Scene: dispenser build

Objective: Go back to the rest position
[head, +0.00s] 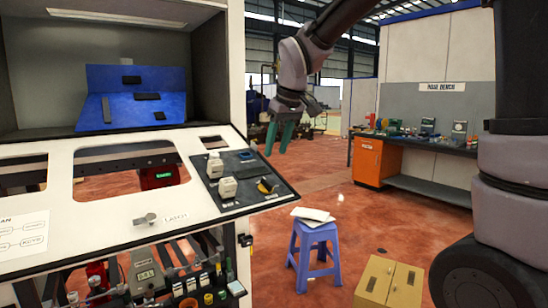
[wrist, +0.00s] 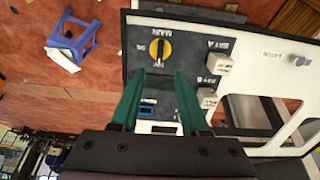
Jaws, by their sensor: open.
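My gripper (head: 277,148) hangs from my arm in the upper middle of the head view, with its two green fingers apart and nothing between them. It is to the right of and above the dark control panel (head: 248,194). In the wrist view, the fingers of my gripper (wrist: 160,76) frame the panel's yellow-and-black rotary knob (wrist: 160,50). The knob appears beyond the fingertips; any contact is not visible. Two white block switches (head: 215,167) (head: 228,187) sit on the panel's left side.
A white console (head: 110,160) with a blue-lined bay (head: 150,80) fills the left. A blue stool (head: 314,250) with papers on top and a cardboard box (head: 389,284) stand on the floor. An orange-cabinet bench (head: 379,162) is at the back right. Open floor lies between.

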